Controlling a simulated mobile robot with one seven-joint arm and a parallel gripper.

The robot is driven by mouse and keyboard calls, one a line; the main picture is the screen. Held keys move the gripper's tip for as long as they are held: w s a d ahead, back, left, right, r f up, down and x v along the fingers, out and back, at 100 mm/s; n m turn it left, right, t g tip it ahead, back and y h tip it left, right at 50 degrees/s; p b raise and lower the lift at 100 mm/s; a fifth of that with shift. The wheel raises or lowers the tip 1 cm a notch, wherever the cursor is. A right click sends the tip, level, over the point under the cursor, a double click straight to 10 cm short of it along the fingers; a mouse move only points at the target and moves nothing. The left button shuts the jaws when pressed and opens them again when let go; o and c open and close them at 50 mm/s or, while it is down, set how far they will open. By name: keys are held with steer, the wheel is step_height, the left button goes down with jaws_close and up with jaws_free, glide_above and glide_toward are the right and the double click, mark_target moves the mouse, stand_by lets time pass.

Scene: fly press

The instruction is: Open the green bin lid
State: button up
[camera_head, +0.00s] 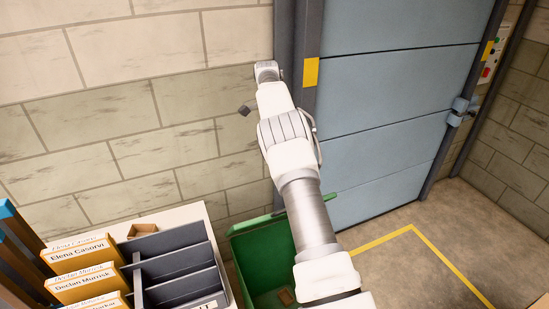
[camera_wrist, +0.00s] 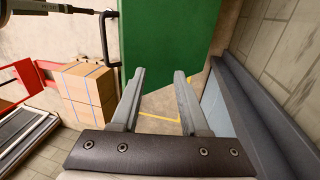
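The green bin (camera_head: 248,250) stands below my arm in the head view, partly hidden by it. Its inside shows, with a small brown item at the bottom, so the lid is not covering this part. A thin green edge just right of my arm looks like part of the lid (camera_head: 330,197). In the wrist view a broad green panel, seemingly the lid (camera_wrist: 165,35), lies beyond my fingertips, with a black bar handle (camera_wrist: 105,38) on its left edge. My gripper (camera_wrist: 160,75) is open and empty, right of the handle and apart from it. Its fingertips are not clear in the head view.
A grey sorting tray (camera_head: 175,260) and labelled orange boxes (camera_head: 85,275) sit on a white surface at left. The blue door (camera_head: 390,120) and its dark frame are close to my arm. Stacked cartons (camera_wrist: 85,90) show at left in the wrist view. Floor at right is clear.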

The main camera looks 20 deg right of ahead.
steer(key=shift+v, duration=1)
